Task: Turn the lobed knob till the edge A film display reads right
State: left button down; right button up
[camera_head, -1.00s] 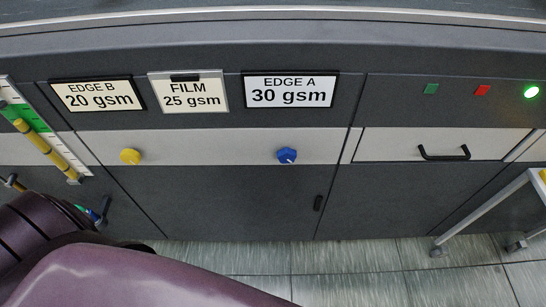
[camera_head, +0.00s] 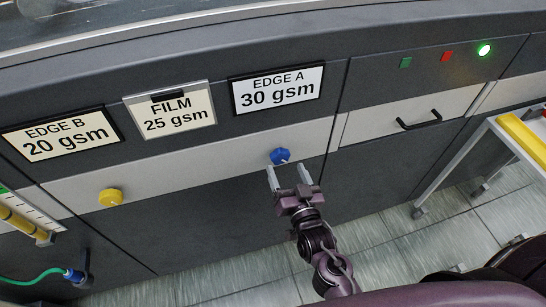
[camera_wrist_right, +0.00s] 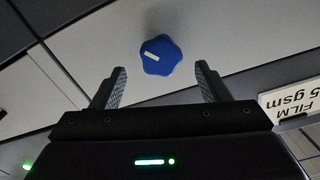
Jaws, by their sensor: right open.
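The blue lobed knob (camera_head: 280,156) with a white pointer mark sits on the pale strip below the edge A display. The edge A display (camera_head: 277,89) reads 30 gsm. The film card (camera_head: 170,110) reads 25 gsm. My right gripper (camera_head: 291,175) is open and empty, just below and in front of the knob. In the right wrist view the knob (camera_wrist_right: 161,55) lies beyond and between the two open fingertips (camera_wrist_right: 161,75), apart from both. My left gripper is not in view.
The edge B display (camera_head: 60,133) reads 20 gsm, with a yellow knob (camera_head: 110,197) below it. A drawer handle (camera_head: 419,120) sticks out to the right. A cart (camera_head: 475,140) with a yellow bar stands at the far right. A green lamp (camera_head: 484,50) is lit.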

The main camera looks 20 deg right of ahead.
aim_at(281, 160)
jog(key=w, duration=0.4)
jog(key=shift+w+a+p, duration=0.1)
jog(key=shift+p, duration=0.2)
jog(key=shift+w, duration=0.55)
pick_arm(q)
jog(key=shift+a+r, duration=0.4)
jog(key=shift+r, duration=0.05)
pick_arm(e)
jog(key=c, duration=1)
jog(key=shift+o, duration=0.2)
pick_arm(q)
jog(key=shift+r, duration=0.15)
